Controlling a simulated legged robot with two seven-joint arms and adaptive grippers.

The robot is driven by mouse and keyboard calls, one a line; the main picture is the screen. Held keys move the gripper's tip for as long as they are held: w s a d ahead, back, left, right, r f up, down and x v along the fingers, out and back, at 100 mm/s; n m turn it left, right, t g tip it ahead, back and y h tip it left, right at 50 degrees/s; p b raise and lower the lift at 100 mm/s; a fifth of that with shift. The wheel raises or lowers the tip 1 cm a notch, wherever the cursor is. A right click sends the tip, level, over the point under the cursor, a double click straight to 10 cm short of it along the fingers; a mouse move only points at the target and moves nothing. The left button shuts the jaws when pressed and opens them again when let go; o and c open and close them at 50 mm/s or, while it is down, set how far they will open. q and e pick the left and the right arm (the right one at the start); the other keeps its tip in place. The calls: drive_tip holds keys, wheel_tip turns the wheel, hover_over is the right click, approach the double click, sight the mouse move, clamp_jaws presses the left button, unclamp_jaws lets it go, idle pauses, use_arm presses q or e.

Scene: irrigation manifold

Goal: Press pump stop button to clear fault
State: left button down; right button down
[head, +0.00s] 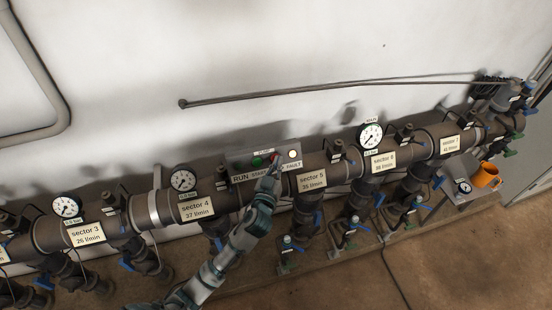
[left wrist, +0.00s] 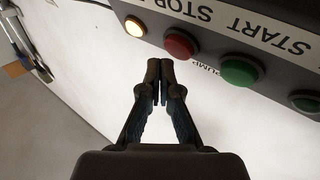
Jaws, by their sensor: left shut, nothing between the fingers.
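The pump control box (head: 243,168) is on the wall behind the brown pipe. In the left wrist view it appears upside down, with a red button (left wrist: 181,45) under the STOP lettering, a green START button (left wrist: 240,70) and a lit, pale yellow lamp (left wrist: 134,27). In the head view the lamp (head: 292,154) is above the FAULT label. My left gripper (left wrist: 160,70) is shut and empty, its fingertips close to the red button. In the head view the gripper (head: 275,162) partly covers the box front. I cannot tell whether it touches the button. My right gripper is not in view.
The manifold pipe (head: 340,170) runs across the view with gauges, sector labels and blue-handled valves. A gauge (head: 183,181) stands left of the box. An orange cup (head: 485,175) is at the far right. The wall above is mostly clear, with a thin rod along it.

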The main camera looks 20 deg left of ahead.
use_arm(q)
drive_tip(key=shift+w+a, duration=0.1)
drive_tip(key=shift+w, duration=0.05)
drive_tip(key=shift+w+a+f, duration=0.1)
drive_tip(key=shift+w+f, duration=0.05)
idle(0.4)
idle(0.3)
drive_tip(key=shift+w+a+f+b, duration=0.3)
drive_tip(key=shift+w, duration=0.1)
idle(0.5)
idle(0.3)
drive_tip(key=shift+s+d+r+p, duration=0.5)
drive_tip(key=shift+s+r+p, duration=0.05)
drive_tip(key=shift+s, duration=0.2)
